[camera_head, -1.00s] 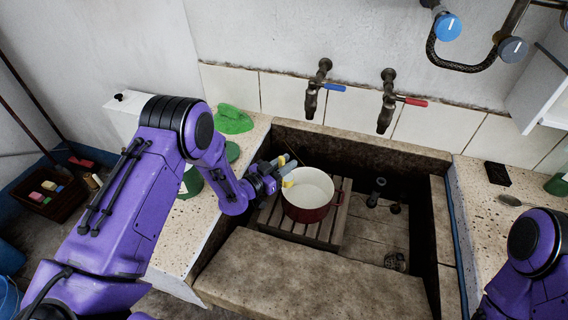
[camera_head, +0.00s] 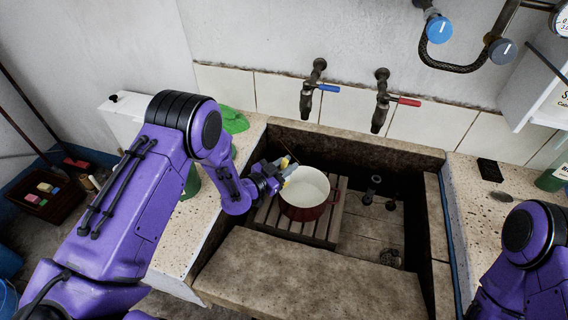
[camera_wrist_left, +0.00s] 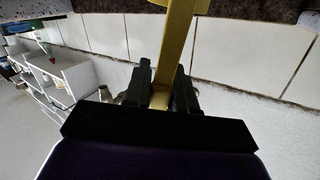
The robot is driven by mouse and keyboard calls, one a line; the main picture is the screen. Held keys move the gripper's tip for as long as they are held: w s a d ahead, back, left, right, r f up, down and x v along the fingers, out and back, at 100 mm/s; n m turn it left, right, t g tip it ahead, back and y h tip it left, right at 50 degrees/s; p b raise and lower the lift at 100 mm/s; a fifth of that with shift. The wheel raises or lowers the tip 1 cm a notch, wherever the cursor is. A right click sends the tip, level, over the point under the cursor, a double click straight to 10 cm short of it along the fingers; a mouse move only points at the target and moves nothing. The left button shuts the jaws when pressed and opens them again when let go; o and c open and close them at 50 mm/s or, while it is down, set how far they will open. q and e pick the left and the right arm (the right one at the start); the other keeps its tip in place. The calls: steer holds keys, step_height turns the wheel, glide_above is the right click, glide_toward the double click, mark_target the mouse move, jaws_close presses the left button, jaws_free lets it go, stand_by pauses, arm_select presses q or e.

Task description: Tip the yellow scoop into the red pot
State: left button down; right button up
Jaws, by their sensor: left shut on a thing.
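The red pot (camera_head: 304,209) with a pale inside stands on a wooden slatted rack in the stone trough. My left gripper (camera_head: 284,168) is at the pot's left rim, slightly above it. It is shut on the yellow scoop (camera_head: 288,181), of which only a small part shows in the head view, beside or over the pot's rim. In the left wrist view the yellow handle (camera_wrist_left: 176,45) runs up from between the fingers (camera_wrist_left: 162,95); the bowl of the scoop is mostly out of frame. I cannot tell what the scoop holds. My right gripper is not in view.
The slatted rack (camera_head: 333,229) sits in the left part of the trough. Two taps with blue (camera_head: 329,88) and red (camera_head: 408,102) levers hang from the wall behind. Speckled counters flank the trough, with a green object (camera_head: 234,121) on the left one.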

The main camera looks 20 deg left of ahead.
arm_select(q)
steer(key=shift+d+m+g+y+p, duration=0.3)
steer(key=shift+d+m, duration=0.4)
steer(key=shift+d, duration=0.15)
steer(key=shift+d+f+m+g+y, duration=0.15)
steer(key=shift+d+m+g+y, duration=0.15)
steer(key=shift+d+m, duration=0.55)
steer(key=shift+d+f+m+y, duration=0.25)
steer(key=shift+d+m, duration=0.1)
steer(key=shift+d, duration=0.15)
steer(key=shift+d+f+m+y, duration=0.1)
steer(key=shift+d+m+y, duration=0.2)
steer(key=shift+d, duration=0.15)
